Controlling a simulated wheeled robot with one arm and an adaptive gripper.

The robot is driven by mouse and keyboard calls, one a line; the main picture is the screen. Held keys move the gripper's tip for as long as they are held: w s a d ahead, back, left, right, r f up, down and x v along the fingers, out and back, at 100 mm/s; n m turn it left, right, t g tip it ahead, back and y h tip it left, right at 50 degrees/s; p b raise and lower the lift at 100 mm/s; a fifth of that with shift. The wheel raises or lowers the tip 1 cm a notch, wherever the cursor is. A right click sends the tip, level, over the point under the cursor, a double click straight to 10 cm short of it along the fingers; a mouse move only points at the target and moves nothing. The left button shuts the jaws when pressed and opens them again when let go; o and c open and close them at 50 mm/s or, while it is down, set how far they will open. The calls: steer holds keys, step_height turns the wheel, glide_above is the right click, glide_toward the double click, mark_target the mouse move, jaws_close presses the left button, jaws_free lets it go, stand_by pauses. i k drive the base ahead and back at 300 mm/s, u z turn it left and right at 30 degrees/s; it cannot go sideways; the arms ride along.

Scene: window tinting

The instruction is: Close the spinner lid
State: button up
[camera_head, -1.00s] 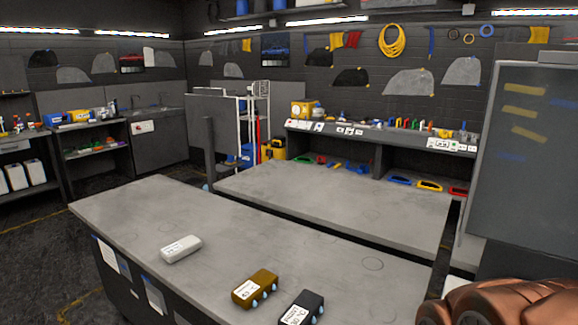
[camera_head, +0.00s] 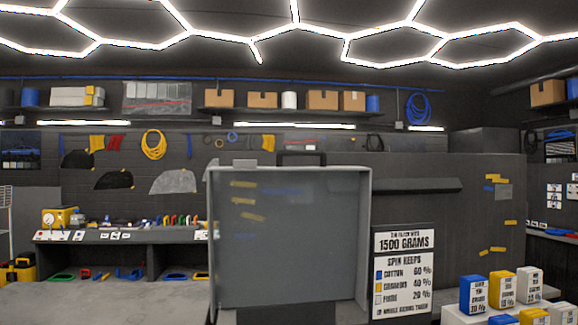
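A tall grey framed panel (camera_head: 288,235) stands upright in the middle of the view, with a pale frame and a smooth, slightly reflective face. It looks like the raised spinner lid, but I cannot be sure. Yellow and blue marks show on its face. The spinner's opening and drum are not visible, and the panel's lower edge lies near the bottom of the view. My gripper is not in view.
White, blue and yellow labelled boxes (camera_head: 503,288) sit on a pale stand at lower right. A workbench (camera_head: 110,295) with tools above it lies left.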

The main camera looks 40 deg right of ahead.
mark_target(365, 176)
steer(key=z, duration=1.4)
steer(key=i, duration=0.45)
steer(key=u, duration=0.2)
